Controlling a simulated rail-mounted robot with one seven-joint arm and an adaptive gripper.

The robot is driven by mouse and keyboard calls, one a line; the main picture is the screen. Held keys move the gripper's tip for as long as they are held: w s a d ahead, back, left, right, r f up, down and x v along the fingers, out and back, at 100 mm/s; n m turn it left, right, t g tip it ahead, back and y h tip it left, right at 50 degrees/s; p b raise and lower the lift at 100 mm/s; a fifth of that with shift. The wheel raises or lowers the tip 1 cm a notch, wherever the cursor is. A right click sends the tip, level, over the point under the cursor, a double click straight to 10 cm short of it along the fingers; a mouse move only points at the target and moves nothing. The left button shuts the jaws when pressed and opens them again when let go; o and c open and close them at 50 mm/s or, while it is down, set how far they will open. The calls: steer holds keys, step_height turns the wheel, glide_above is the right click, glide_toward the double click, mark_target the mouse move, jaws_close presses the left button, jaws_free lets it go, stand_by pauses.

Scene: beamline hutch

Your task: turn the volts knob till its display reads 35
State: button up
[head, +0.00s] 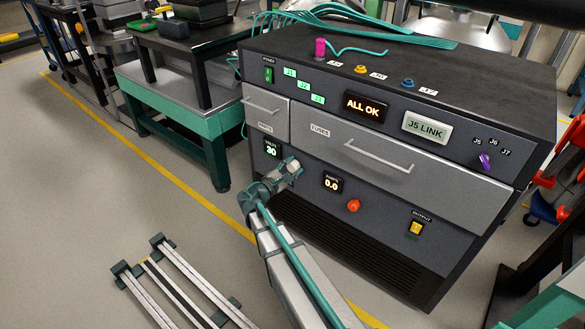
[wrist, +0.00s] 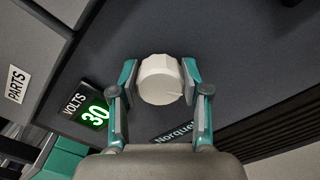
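The volts display (head: 271,148) on the front of the grey cabinet reads 30 in green, and it also shows in the wrist view (wrist: 95,116). The volts knob (wrist: 160,80) is pale, round and faceted, with a thin dark mark at its lower right. My gripper (wrist: 160,78) has one finger on each side of the knob, very close to it. I cannot tell whether the pads press on it. In the head view my gripper (head: 284,172) is at the panel just below and right of the volts display and mostly hides the knob.
Right of the volts knob are the amps display (head: 332,184), reading 0.0, a red knob (head: 353,205) and a yellow output switch (head: 416,229). Drawers with bar handles (head: 380,155) sit above. Aluminium rails (head: 180,285) lie on the floor at left.

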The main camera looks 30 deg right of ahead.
steer(key=c, duration=0.5)
steer(key=shift+f+m+b, duration=0.3)
steer(key=shift+m+b, duration=0.3)
steer(key=shift+b, duration=0.3)
steer(key=shift+m+b, duration=1.1)
steer(key=shift+m, duration=0.2)
steer(key=shift+r, duration=0.2)
steer(key=o, duration=1.1)
steer(key=shift+o, duration=0.2)
